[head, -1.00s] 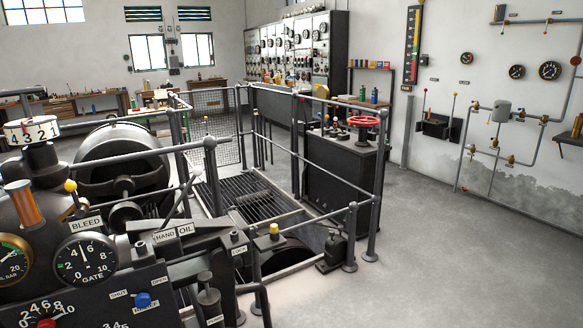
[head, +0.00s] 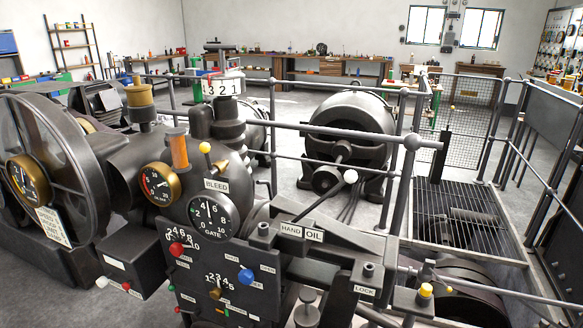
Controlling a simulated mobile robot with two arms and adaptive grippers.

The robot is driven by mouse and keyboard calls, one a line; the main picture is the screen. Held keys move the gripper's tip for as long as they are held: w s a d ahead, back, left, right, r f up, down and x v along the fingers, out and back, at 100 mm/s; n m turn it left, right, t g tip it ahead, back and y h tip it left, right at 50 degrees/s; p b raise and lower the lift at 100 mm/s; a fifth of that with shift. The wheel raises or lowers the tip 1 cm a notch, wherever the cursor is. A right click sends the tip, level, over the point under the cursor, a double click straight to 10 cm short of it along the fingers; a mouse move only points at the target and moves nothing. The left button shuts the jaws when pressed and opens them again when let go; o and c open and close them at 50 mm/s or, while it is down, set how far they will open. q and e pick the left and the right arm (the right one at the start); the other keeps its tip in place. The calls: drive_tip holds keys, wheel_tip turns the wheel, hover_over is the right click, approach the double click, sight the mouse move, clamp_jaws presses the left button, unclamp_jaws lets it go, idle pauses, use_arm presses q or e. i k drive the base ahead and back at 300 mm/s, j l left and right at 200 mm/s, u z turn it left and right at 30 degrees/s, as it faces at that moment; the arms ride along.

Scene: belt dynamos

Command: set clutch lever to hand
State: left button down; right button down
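A lever with a white ball knob (head: 350,176) rises to the upper right from the machine's top. Its foot is by the HAND plate (head: 290,230) and the OIL plate (head: 314,236), which sit side by side. The lever leans toward the OIL side as seen from here, but I cannot tell from this angle which setting it holds. Neither of my grippers is in view, and nothing touches the lever.
A control panel (head: 217,277) with red, orange and blue knobs stands in front, below the GATE gauge (head: 212,217). A yellow-topped lever (head: 205,148) stands by the BLEED plate. Pipe railings (head: 410,160) and a floor grating (head: 455,205) lie behind and right.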

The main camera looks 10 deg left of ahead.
sight(351, 176)
drive_tip(key=i+l+u, duration=0.15)
drive_tip(key=l+u, duration=0.3)
drive_tip(key=l, duration=0.25)
drive_tip(key=l+u, duration=0.45)
drive_tip(key=l, duration=0.3)
drive_tip(key=i, duration=0.05)
